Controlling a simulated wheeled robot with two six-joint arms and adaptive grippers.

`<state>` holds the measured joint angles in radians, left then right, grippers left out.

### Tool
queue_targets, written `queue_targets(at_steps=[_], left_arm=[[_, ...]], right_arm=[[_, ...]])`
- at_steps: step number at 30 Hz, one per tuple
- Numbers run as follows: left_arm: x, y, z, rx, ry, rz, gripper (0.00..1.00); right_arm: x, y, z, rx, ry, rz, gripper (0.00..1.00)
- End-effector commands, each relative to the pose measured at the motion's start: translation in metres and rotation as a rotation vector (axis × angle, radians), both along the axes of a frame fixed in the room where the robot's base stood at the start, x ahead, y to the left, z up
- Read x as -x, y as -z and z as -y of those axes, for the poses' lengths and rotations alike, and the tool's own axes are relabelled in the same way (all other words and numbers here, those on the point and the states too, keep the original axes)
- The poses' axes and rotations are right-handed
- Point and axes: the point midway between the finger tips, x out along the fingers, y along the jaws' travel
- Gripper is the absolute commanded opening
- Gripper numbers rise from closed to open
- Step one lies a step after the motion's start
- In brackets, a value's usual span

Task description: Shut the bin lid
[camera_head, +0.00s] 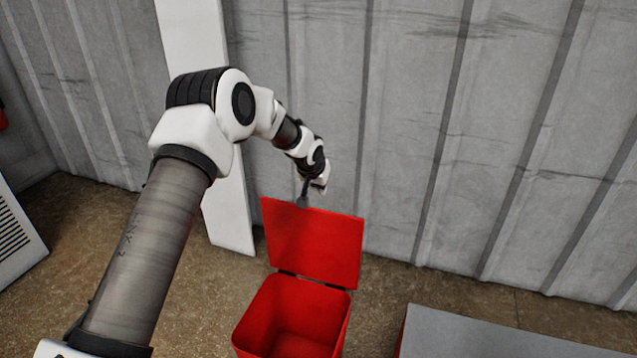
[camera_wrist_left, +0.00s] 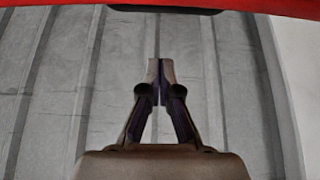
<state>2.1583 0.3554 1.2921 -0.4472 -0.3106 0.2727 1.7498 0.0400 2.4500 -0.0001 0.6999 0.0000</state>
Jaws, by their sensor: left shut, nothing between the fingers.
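A red bin (camera_head: 292,318) stands on the floor at the lower middle of the head view. Its inside shows and looks empty. Its red lid (camera_head: 313,245) stands open and upright, hinged at the bin's back edge. My left gripper (camera_head: 304,201) is shut and empty at the lid's top edge, near its left corner. I cannot tell whether it touches the lid. In the left wrist view the closed fingers (camera_wrist_left: 160,75) point at the grey wall, and a red strip, likely the lid (camera_wrist_left: 60,4), crosses the top. My right gripper is not in view.
A grey corrugated wall (camera_head: 500,130) rises close behind the bin. A white post (camera_head: 228,215) stands left of the lid. A grey-topped box (camera_head: 480,335) is at the lower right. A white vented panel (camera_head: 15,240) is at the far left. Brown floor is free left of the bin.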

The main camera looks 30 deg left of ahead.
Motion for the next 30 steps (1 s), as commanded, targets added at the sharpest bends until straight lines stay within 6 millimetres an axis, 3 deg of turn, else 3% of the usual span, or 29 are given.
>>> queue_targets(at_steps=[7, 10, 16, 30], left_arm=[[-0.020, 0.038, -0.005, -0.001, 0.001, 0.002, 0.00], [-0.001, 0.039, 0.000, 0.001, 0.001, -0.001, 0.00], [0.015, 0.042, 0.004, -0.002, 0.000, 0.003, 0.00], [0.017, 0.043, 0.004, -0.002, -0.001, 0.006, 0.00]], right_arm=[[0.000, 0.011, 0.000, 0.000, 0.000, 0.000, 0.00], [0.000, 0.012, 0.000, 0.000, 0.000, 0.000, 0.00], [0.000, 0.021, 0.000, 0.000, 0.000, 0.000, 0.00], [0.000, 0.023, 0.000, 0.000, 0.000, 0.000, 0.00]])
